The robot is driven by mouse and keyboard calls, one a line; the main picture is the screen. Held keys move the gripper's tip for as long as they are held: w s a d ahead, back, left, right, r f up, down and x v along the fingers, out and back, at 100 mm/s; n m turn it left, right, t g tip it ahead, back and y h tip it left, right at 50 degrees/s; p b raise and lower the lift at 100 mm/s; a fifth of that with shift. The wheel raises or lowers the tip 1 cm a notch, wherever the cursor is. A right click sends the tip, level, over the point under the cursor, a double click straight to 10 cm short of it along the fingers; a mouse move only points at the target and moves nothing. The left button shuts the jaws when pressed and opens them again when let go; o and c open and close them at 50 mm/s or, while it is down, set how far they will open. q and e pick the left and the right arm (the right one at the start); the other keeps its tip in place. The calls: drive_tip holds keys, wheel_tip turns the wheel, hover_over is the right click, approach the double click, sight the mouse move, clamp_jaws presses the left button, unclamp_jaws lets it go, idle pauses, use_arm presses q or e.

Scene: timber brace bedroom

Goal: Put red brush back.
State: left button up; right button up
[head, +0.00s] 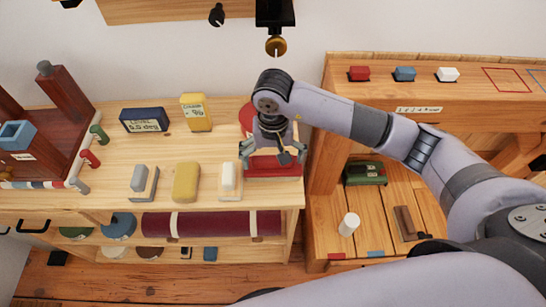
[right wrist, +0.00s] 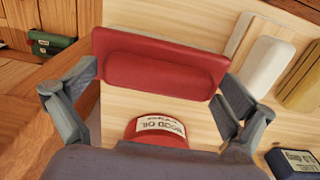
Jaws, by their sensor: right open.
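The red brush (head: 272,168), a flat red base with a raised red block on top, lies at the right end of the shelf top. It also shows in the right wrist view (right wrist: 160,68). My right gripper (head: 272,156) is open above it, with one finger towards each end of the brush. In the right wrist view the gripper (right wrist: 158,92) has its fingers spread near the brush's two ends. I cannot tell whether they touch it. My left gripper is not in view.
A red wood oil tin (right wrist: 157,130) stands close behind the brush. White (head: 229,180), yellow (head: 186,182) and grey (head: 140,180) blocks line up to its left. A yellow box (head: 196,112) and a dark blue box (head: 144,120) stand behind. A wooden bench (head: 335,115) is at right.

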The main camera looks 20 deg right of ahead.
sight(273, 159)
drive_tip(key=shift+r, duration=0.1)
drive_tip(key=shift+r, duration=0.2)
wheel_tip(273, 159, up, 12)
drive_tip(key=b, duration=0.2)
drive_tip(key=shift+f, duration=0.15)
idle(0.4)
